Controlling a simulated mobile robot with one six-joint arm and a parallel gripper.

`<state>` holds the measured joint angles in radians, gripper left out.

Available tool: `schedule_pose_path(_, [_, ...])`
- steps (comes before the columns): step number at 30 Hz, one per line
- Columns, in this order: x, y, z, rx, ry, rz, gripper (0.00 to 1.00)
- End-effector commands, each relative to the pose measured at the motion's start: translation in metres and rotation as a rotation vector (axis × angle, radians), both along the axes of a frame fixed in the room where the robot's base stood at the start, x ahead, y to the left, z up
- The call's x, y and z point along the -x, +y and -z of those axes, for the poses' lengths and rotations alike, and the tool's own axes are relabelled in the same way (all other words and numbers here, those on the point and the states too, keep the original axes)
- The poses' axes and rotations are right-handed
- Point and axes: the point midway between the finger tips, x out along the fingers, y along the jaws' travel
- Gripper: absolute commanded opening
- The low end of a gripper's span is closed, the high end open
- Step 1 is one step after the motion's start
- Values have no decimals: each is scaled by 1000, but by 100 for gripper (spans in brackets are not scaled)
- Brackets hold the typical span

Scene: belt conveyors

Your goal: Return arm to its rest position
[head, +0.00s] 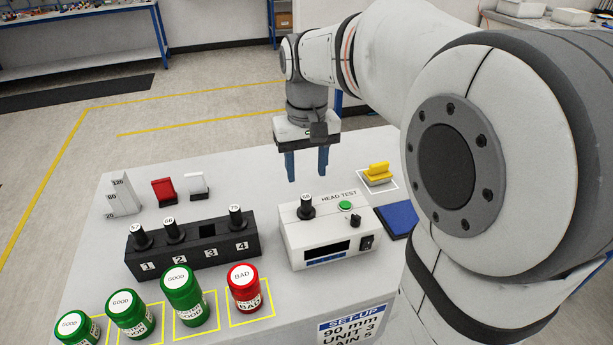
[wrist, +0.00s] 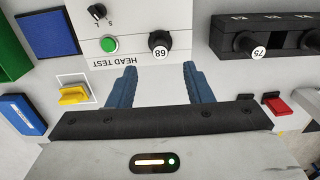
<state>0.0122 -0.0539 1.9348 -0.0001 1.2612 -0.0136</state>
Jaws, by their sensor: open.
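My gripper (head: 307,164) hangs from my arm above the table (head: 256,188), behind the white head test box (head: 335,238). Its two blue fingers point down, spread apart, with nothing between them. In the wrist view my gripper (wrist: 160,82) also shows empty, with the table under it. A black plug marked 68 (head: 306,207) stands upright in the top of the test box, apart from the fingers; it also shows in the wrist view (wrist: 159,42).
Green GOOD jars (head: 183,298) and a red BAD jar (head: 244,290) stand in front. Red (head: 163,190), white (head: 196,186) and yellow (head: 378,173) blocks and a blue pad (head: 398,218) lie around.

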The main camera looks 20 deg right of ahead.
Motion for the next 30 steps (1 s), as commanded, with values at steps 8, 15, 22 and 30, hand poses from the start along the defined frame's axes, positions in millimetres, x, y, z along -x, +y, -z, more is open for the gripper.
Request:
schedule_pose_path(8, [0,0,-1,0,0,0,46])
schedule_pose_path(15, [9,0,1,0,-14,0,46])
schedule_pose_path(22, [73,2,26,2,-113,-1,46])
schedule_pose_path(30, [131,4,63,3,-211,-2,46])
